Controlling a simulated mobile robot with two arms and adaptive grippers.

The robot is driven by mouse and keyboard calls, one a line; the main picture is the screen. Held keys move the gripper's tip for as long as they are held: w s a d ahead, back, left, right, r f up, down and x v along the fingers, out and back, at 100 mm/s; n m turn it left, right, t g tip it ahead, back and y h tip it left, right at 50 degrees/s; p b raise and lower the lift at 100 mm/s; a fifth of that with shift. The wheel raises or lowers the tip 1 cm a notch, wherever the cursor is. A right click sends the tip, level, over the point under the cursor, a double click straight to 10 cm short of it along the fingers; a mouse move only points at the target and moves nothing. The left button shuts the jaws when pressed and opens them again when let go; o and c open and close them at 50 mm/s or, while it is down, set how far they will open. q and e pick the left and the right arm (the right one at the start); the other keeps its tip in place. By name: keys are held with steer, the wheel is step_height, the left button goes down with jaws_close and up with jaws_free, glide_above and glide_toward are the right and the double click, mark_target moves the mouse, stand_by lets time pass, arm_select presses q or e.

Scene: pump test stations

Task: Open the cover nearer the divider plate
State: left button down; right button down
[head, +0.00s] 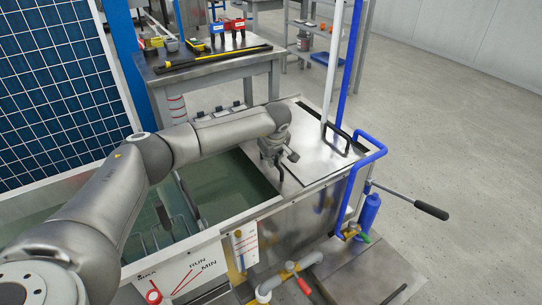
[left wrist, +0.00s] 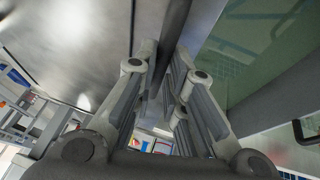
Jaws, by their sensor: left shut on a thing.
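A flat metal cover (head: 312,168) lies closed over the right end of the long tank (head: 262,208). A dark handle (head: 338,140) stands on its far right part. My left gripper (head: 277,163) is at the cover's left edge, beside the open greenish part of the tank. In the left wrist view, its fingers (left wrist: 166,72) are shut around a dark bar (left wrist: 177,22), with the metal sheet to the left and the greenish tank to the right. Thin upright plates (head: 165,214) show inside the tank; I cannot tell which is the divider plate. My right gripper is out of view.
A blue tube rail (head: 372,150) and a lever with a black grip (head: 430,210) stick out at the tank's right end. Pipes and valves (head: 290,268) sit in front. A workbench (head: 215,65) stands behind. The floor at right is clear.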

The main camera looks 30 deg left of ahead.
arm_select(q)
steer(key=shift+w+r, duration=0.1)
steer(key=shift+w, duration=0.35)
steer(key=shift+d, duration=0.1)
steer(key=c, duration=1.5)
jaws_free()
steer(key=shift+s, duration=0.25)
steer(key=shift+w, duration=0.1)
steer(key=v, duration=1.2)
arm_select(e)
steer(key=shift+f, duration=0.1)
